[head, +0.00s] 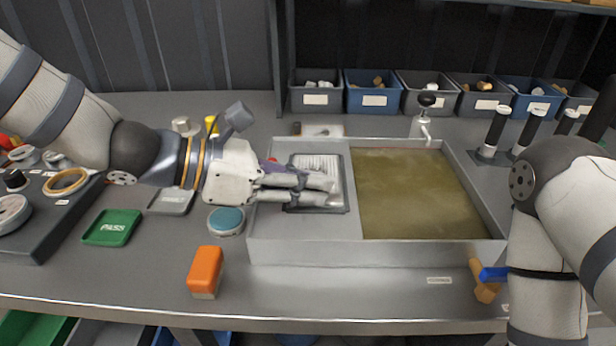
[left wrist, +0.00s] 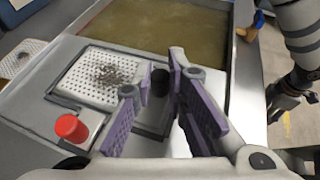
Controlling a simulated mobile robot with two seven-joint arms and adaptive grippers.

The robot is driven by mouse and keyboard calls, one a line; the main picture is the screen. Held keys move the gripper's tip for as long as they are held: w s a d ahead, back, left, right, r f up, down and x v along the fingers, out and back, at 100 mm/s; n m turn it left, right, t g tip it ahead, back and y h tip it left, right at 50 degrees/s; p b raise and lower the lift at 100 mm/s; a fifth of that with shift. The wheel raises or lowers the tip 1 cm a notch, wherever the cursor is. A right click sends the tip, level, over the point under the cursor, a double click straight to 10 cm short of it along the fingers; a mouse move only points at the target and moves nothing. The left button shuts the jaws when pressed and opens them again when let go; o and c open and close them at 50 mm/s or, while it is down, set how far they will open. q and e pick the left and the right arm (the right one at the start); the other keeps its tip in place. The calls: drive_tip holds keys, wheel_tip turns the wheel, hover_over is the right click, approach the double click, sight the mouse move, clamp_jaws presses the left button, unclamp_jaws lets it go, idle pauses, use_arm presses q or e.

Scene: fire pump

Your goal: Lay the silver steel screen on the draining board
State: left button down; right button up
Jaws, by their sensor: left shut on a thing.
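The silver steel screen (head: 318,165) lies low over the draining board (head: 275,222), left of the tank's murky water. In the left wrist view the screen (left wrist: 85,88) is a pale perforated plate in a dark frame, with a patch of dark debris. My left gripper (head: 335,192) is over the screen's near side. Its purple-padded fingers (left wrist: 152,85) close around a dark grip on the screen's edge. I cannot tell whether the whole frame touches the board. My right gripper (left wrist: 281,101) appears only small and dark in the left wrist view; its fingers are unclear.
A red cap (left wrist: 71,128) stands beside the screen. The murky water (head: 410,190) fills the tank at right. Bins (head: 372,95) line the back.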

use_arm(q)
drive_tip(key=shift+f, duration=0.1)
drive_tip(key=c, duration=1.5)
unclamp_jaws()
